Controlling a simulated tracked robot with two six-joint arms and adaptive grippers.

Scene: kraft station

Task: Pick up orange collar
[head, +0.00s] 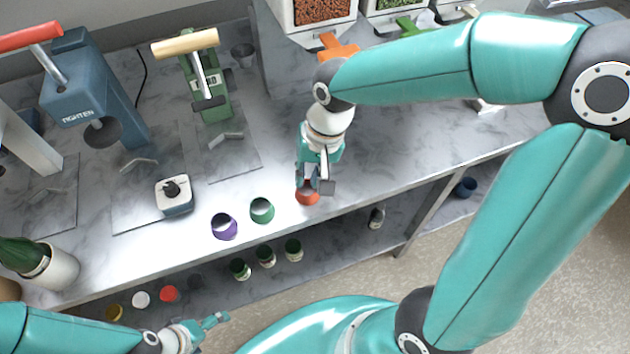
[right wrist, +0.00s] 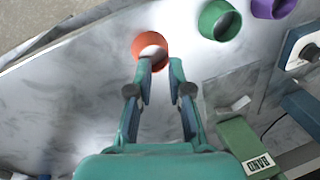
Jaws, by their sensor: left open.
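The orange collar (head: 307,198) stands on the grey marbled worktop near its front edge, partly hidden by my right gripper (head: 316,184). In the right wrist view the collar (right wrist: 137,46) is a round ring with a pale opening. My right gripper (right wrist: 161,64) is open there, with its fingertips apart. Its left fingertip overlaps the collar's near rim and its right fingertip lies just right of the ring. I cannot tell whether either touches it. My left gripper (head: 214,324) is open and empty, low in front of the bench.
A green collar (head: 262,210) and a purple collar (head: 224,226) stand left of the orange one. A green press (head: 207,85), a blue press (head: 88,90) and a small white device (head: 174,194) stand farther left. Several jars sit on the lower shelf (head: 335,233).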

